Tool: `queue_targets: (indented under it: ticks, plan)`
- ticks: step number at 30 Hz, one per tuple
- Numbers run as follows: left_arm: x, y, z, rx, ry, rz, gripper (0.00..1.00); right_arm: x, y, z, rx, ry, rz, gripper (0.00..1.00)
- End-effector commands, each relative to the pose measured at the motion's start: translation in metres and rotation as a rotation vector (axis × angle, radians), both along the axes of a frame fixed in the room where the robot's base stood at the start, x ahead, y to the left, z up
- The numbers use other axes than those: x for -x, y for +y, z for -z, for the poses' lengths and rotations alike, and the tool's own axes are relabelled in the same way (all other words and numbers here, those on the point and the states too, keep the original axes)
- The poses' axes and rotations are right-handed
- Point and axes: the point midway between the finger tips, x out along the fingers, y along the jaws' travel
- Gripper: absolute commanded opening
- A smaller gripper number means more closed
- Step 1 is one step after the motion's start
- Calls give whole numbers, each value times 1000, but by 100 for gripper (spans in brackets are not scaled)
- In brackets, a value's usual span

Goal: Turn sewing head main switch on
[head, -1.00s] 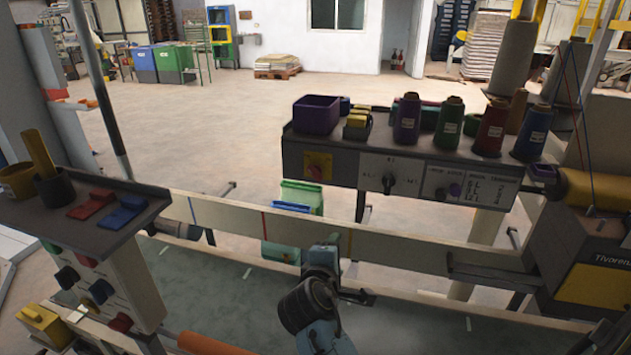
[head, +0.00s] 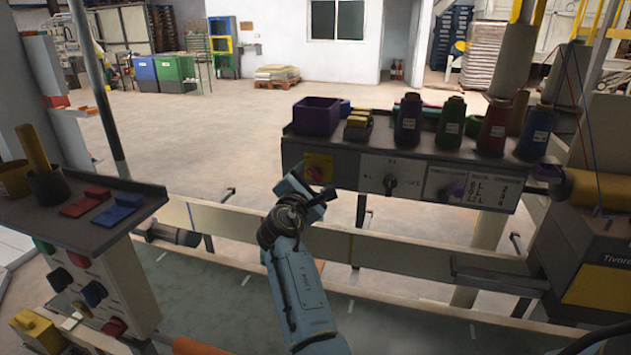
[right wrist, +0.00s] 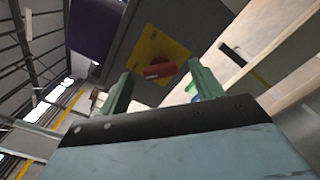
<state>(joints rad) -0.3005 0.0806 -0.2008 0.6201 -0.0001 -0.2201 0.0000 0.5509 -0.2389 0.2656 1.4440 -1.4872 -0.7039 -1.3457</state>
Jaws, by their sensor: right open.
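The main switch (head: 318,167) is a red rotary knob on a yellow plate. It sits at the left end of the grey control panel (head: 345,156); the gripper partly covers it in the head view. In the right wrist view the red knob (right wrist: 160,70) shows clearly, with a pale mark on its handle. My right gripper (head: 318,188) is just in front of and below the switch. Its green fingers (right wrist: 160,86) are spread apart, with the knob beyond the gap and nothing between them. I cannot tell whether they touch it. My left gripper is not in view.
A black selector knob (head: 389,183) sits right of the switch. A purple bin (head: 316,116) and several thread cones (head: 449,123) stand on the panel's top. A second control box (head: 105,285) with buttons is at left. A pale rail (head: 400,250) runs below the panel.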

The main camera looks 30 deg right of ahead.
Motion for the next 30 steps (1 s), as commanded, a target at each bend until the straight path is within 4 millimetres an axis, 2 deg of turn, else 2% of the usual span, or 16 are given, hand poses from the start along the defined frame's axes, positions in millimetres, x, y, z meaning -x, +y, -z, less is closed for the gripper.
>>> queue_targets:
  ticks: [6,17,20,27,30]
  plan:
    - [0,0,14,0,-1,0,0,-17,-20,2,0,0,0,65]
    - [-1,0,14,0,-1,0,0,-21,-25,0,-1,0,1,65]
    - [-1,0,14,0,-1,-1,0,-21,-25,0,-1,0,1,55]
    - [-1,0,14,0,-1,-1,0,-20,-24,0,-1,0,1,24]
    - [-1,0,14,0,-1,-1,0,-20,-24,0,-1,0,1,21]
